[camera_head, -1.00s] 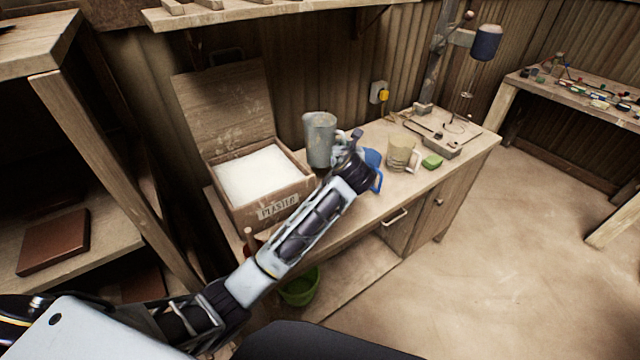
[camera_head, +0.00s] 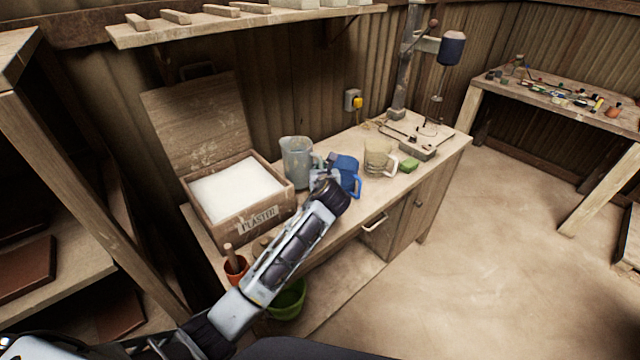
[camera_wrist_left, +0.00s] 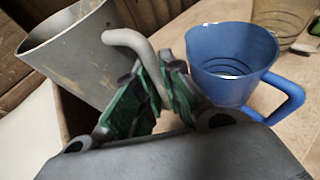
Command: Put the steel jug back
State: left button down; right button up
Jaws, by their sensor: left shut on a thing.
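The steel jug (camera_head: 297,158) is grey and looks upright over the back of the bench, just right of the plaster box. My left gripper (camera_head: 322,168) is shut on its handle, on the jug's right side. In the left wrist view, the jug (camera_wrist_left: 72,62) is at the upper left, and its curved handle runs between the green-padded fingers (camera_wrist_left: 158,92). I cannot tell whether the jug's base touches the bench. A blue jug (camera_head: 346,167) stands close to the right of the gripper. My right gripper is not in view.
The open plaster box (camera_head: 258,222) is left of the steel jug. A cloudy measuring jug (camera_head: 378,158) and a green sponge (camera_head: 409,165) are farther right on the bench (camera_head: 433,165). An orange pot (camera_head: 237,268) and green bucket (camera_head: 288,300) are lower down.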

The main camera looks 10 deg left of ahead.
pick_arm(q)
jog(key=shift+r, duration=0.1)
jog(key=shift+f, duration=1.85)
jog(key=shift+f+b, duration=0.3)
jog(key=shift+f, duration=0.35)
jog(key=c, duration=1.9)
grip_release()
jog(key=shift+f, duration=0.15)
jog(key=o, duration=0.4)
jog(key=shift+c, duration=0.2)
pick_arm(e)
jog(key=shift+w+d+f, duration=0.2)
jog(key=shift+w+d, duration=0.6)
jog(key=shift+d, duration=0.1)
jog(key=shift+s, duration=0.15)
